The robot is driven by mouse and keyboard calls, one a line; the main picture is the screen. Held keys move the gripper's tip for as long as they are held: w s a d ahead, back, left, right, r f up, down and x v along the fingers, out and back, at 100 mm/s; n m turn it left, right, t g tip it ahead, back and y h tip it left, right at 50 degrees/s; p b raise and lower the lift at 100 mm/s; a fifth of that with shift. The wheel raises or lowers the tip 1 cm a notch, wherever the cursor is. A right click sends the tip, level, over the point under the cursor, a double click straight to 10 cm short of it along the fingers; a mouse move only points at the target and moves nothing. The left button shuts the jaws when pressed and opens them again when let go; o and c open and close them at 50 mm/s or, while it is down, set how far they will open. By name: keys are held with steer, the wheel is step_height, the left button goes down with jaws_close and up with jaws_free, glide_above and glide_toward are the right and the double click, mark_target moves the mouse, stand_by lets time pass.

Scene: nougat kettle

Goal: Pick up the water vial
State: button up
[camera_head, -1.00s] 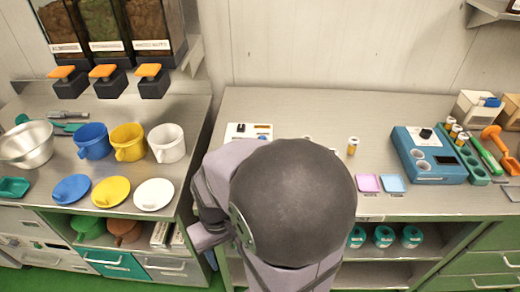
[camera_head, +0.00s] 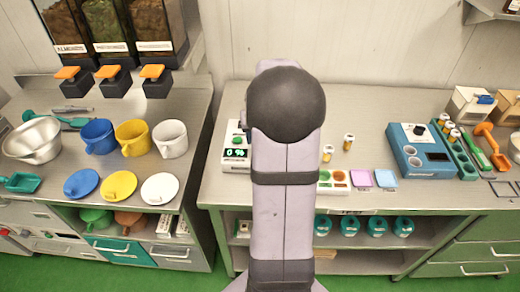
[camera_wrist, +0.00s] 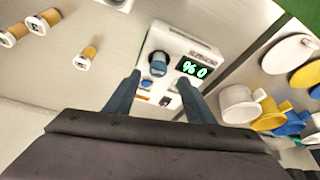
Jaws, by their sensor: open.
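My gripper (camera_wrist: 158,77) is open in the wrist view, its two blue-grey fingers apart with nothing held. In the head view my arm hides it. Amber vials with white ends stand on the counter (camera_head: 328,153), (camera_head: 348,142). Several vials show in the wrist view (camera_wrist: 87,57). No label marks water.
Pink (camera_head: 359,178) and blue (camera_head: 385,179) square trays lie near the counter front. A blue device (camera_head: 420,155) and a teal rack (camera_head: 465,165) with vials stand right. Cups (camera_head: 133,137) and plates stand on the left counter. The counter's back is mostly clear.

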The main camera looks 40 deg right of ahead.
steer(key=shift+p+x, duration=0.5)
steer(key=shift+x, duration=0.65)
steer(key=shift+d+p+x, duration=0.2)
steer(key=shift+p+x, duration=0.95)
steer(key=shift+x, duration=0.6)
steer(key=shift+w+d+f, duration=0.15)
steer(key=shift+w+f, duration=0.1)
steer(key=shift+f, duration=0.45)
steer(key=c, duration=1.1)
steer(key=shift+c, duration=0.2)
steer(key=shift+r, duration=0.1)
